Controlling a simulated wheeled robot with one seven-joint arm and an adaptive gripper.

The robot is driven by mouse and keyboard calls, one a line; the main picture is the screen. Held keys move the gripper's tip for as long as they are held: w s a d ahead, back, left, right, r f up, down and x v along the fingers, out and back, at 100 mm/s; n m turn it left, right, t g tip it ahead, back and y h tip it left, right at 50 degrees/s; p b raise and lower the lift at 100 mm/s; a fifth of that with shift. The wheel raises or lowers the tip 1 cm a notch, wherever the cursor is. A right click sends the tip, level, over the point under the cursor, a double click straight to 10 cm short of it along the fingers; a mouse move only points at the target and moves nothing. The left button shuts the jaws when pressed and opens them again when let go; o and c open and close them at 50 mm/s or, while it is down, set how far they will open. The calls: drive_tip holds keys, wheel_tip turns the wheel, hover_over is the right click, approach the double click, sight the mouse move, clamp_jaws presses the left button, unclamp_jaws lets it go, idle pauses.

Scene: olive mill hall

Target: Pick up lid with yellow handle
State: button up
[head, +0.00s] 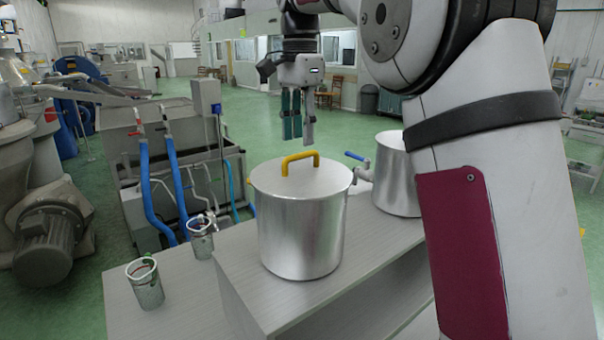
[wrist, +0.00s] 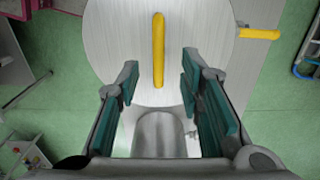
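The lid (head: 275,178) with the yellow handle (head: 300,160) sits on a large silver pot (head: 302,235). In the wrist view the yellow handle (wrist: 158,50) runs upright in the picture across the lid (wrist: 120,45). My gripper (head: 298,138) is above the lid, its fingers pointing down, and looks a little beyond the handle in the head view. In the wrist view my gripper (wrist: 158,85) is open, with teal pads apart and nothing held. The handle lines up with the gap between them.
A second silver vessel (head: 394,178) with a blue-handled tap (head: 358,156) stands right of the pot on the bench (head: 240,290). Two small metal containers stand at left, one in front (head: 147,284) and one behind (head: 201,238). A yellow side handle (wrist: 260,33) sticks out from the pot.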

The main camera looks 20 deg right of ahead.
sight(301, 156)
drive_tip(key=f+p, duration=0.1)
drive_tip(key=f, duration=0.1)
drive_tip(key=f+p, duration=0.1)
drive_tip(key=f, duration=0.2)
drive_tip(key=shift+s+d, duration=0.1)
drive_tip(key=shift+s, duration=0.1)
drive_tip(key=shift+w+f, duration=0.15)
drive_tip(key=shift+f, duration=0.3)
clamp_jaws()
